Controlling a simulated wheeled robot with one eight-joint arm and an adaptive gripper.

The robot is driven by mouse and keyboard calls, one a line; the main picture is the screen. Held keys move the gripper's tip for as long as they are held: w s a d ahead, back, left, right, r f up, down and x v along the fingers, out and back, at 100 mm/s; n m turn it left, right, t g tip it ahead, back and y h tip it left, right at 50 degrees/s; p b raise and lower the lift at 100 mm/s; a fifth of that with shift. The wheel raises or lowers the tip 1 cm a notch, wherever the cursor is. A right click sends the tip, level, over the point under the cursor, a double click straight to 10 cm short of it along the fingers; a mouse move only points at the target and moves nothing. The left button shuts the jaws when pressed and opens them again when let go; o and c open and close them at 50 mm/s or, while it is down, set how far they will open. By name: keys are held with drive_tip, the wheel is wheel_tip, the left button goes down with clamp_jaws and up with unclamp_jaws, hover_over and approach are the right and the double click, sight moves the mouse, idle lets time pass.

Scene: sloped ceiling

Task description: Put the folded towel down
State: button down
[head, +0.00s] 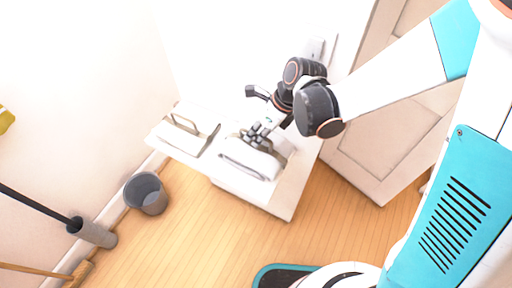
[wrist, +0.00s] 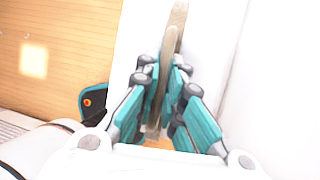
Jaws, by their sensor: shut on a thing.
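My gripper (head: 262,136) is over the white surface in the head view, shut on the folded towel. In the head view the towel (head: 247,167) is pale with a darker grey-beige edge, just below the fingers and partly hidden by them. In the wrist view the teal fingers of my gripper (wrist: 166,92) close on both sides of the towel (wrist: 160,80), which shows edge-on as a narrow beige strip. It is close to the white top; I cannot tell whether it touches it.
A similar pale item with a brownish edge (head: 187,134) lies on the left part of the white stand (head: 283,205). A grey bin (head: 146,194) and a grey cylindrical holder (head: 92,232) stand on the wooden floor by the wall. A panelled white door or cabinet (head: 385,150) is at the right.

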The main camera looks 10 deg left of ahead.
drive_tip(key=shift+f+b, duration=1.45)
drive_tip(key=shift+f, duration=0.7)
drive_tip(key=shift+f, duration=0.2)
drive_tip(key=c, duration=1.7)
unclamp_jaws()
drive_tip(key=shift+r, duration=0.15)
